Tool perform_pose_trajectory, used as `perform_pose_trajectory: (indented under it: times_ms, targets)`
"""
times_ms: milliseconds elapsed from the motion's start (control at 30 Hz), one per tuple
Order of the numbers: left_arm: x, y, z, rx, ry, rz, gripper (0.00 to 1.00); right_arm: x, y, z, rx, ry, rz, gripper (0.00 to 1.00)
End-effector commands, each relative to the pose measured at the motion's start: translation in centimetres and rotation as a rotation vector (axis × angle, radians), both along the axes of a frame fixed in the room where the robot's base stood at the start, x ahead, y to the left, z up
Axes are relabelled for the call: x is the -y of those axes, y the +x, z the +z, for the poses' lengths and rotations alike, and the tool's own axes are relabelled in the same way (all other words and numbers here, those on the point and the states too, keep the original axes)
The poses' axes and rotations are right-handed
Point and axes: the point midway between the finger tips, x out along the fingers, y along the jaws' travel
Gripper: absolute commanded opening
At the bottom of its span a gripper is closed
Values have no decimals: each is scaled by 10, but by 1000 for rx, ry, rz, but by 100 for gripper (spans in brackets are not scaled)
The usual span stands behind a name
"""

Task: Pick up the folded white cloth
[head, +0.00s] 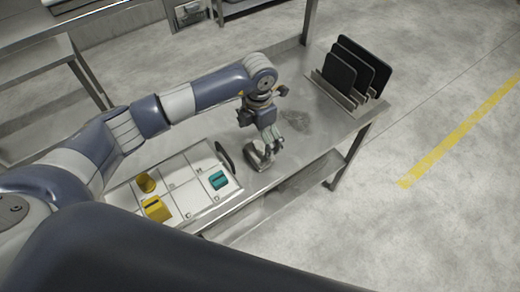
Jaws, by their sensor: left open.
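I cannot make out a folded white cloth in the head view. My left gripper (270,146) points down over the steel table (318,150), just right of the white tray. It is open. A small grey shape shows at its fingertips, and I cannot tell whether it is part of the gripper or a separate thing. The gripper and arm hide part of the table behind them. My right gripper is not in view.
A rack of dark upright boards (356,68) stands at the table's far right end. Floor beyond is clear.

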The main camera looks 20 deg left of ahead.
Motion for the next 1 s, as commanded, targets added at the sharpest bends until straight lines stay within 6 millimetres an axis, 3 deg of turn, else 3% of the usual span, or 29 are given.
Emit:
perform_pose_trajectory:
  times_ms: [100, 200, 400, 567, 833, 1000]
  targets:
    - [1, -1, -11, -1, -1, 0, 100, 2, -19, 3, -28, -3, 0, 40]
    - [1, -1, -16, -1, -1, -1, 100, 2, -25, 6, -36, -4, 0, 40]
    - [1, -6, -42, -4, -1, 0, 100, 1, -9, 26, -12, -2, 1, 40]
    - [1, -4, -61, 0, -1, 0, 100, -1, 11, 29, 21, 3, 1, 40]
    - [1, -4, -66, 2, -1, -1, 100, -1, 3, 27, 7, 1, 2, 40]
    - [1, -4, -65, 2, -1, -1, 64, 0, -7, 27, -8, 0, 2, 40]
